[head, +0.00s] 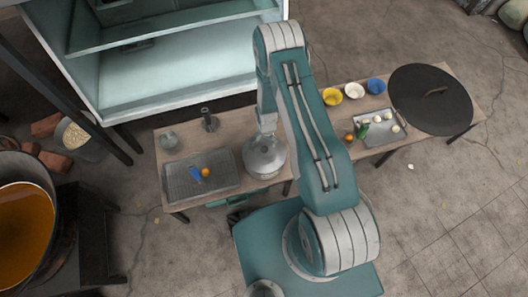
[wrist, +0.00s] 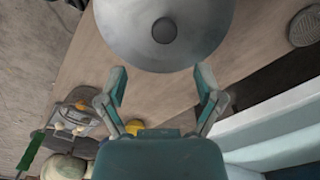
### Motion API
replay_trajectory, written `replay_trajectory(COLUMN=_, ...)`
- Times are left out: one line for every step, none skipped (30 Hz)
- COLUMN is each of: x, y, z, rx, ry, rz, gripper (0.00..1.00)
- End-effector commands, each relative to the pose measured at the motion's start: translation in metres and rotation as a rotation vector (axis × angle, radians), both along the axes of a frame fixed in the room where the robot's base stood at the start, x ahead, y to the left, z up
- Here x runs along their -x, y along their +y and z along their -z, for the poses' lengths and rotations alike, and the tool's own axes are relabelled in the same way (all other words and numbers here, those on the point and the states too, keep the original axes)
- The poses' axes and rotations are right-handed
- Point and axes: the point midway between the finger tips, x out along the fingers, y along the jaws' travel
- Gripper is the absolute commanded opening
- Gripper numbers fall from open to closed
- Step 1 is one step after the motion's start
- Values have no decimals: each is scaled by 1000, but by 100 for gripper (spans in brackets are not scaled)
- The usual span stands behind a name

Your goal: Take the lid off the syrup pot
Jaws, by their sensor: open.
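A round silver metal pot (head: 264,163), which I take for the syrup pot, stands on the wooden table, left of my arm in the head view. In the wrist view, its domed lid (wrist: 195,40) fills the top middle, with a round grey knob (wrist: 165,30) at its centre. My gripper (wrist: 161,75) is open, its two fingers spread wide with nothing between them. The fingertips lie just below the dome in the wrist view; I see no contact with the knob. In the head view my arm hides the gripper.
On the table, a grey tray (head: 180,190) lies left of the pot and a dark cylinder (head: 209,121) behind it. Right of my arm are a smaller tray (head: 372,140), a yellow bowl (head: 332,97) and a large black lid (head: 428,108). A pale shelf unit (head: 170,75) stands behind.

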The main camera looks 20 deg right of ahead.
Motion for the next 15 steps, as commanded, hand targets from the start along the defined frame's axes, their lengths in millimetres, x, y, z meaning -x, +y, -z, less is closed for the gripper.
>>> replay_trajectory(x=1, y=0, z=9, rx=0, ry=3, rz=0, gripper=85)
replay_trajectory(x=1, y=0, z=14, rx=0, ry=3, rz=-1, gripper=85)
replay_trajectory(x=1, y=0, z=19, rx=0, ry=3, rz=-1, gripper=85)
replay_trajectory(x=1, y=0, z=22, rx=0, ry=3, rz=-1, gripper=85)
replay_trajectory(x=0, y=0, z=25, rx=0, ry=1, rz=-1, gripper=85)
replay_trajectory(x=0, y=1, z=27, rx=0, ry=1, rz=-1, gripper=85)
replay_trajectory(x=1, y=1, z=29, rx=0, ry=1, rz=-1, gripper=85)
replay_trajectory(x=1, y=1, z=31, rx=-1, ry=2, rz=-1, gripper=85)
replay_trajectory(x=1, y=1, z=33, rx=0, ry=1, rz=-1, gripper=85)
replay_trajectory(x=0, y=2, z=35, rx=0, ry=1, rz=-2, gripper=85)
replay_trajectory(x=0, y=3, z=38, rx=0, ry=1, rz=-2, gripper=85)
replay_trajectory(x=0, y=4, z=44, rx=0, ry=3, rz=-2, gripper=85)
replay_trajectory(x=0, y=5, z=49, rx=0, ry=3, rz=-2, gripper=85)
replay_trajectory(x=0, y=7, z=53, rx=0, ry=3, rz=-2, gripper=85)
replay_trajectory(x=0, y=8, z=60, rx=0, ry=3, rz=-2, gripper=85)
